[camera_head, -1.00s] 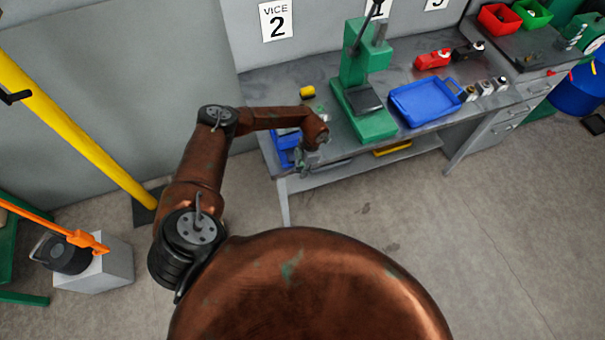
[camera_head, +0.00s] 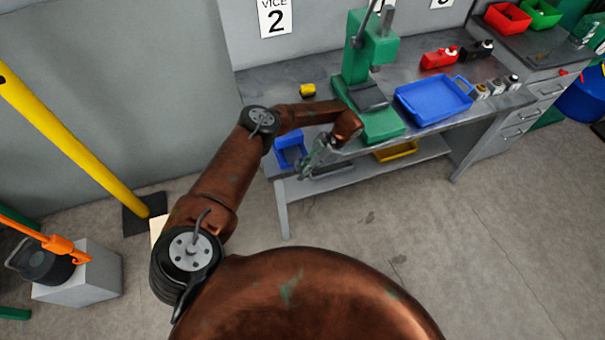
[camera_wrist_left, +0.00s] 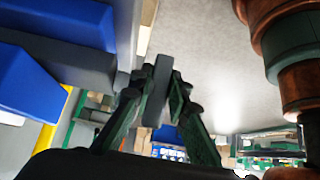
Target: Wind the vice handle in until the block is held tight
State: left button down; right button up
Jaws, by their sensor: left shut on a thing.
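A blue body (camera_head: 290,148), which looks like the vice, sits at the bench's front left corner, partly behind my left arm. My left gripper (camera_head: 306,172) is at the bench's front edge, just right of the blue body. In the left wrist view my left gripper (camera_wrist_left: 162,92) is shut on a short grey bar (camera_wrist_left: 163,75), which looks like the vice handle. Large blue parts (camera_wrist_left: 55,60) and a dark grey part fill the left of that view. I cannot make out the block or whether the jaws touch it. My right gripper is not in view.
A green press (camera_head: 370,100) stands right of my left forearm. A blue tray (camera_head: 434,118) and a red thing (camera_head: 438,58) lie farther right. A small yellow thing (camera_head: 308,90) lies behind the forearm. The floor before the bench is clear.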

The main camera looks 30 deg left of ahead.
pick_arm(q)
jog(key=shift+s+f, duration=0.15)
jog(key=shift+f, duration=0.1)
jog(key=c, duration=1.8)
grip_release()
jog(key=shift+a, duration=0.15)
jog(key=shift+c, duration=0.2)
jog(key=shift+r, duration=0.1)
jog(key=v, duration=1.2)
jog(key=shift+c, duration=0.3)
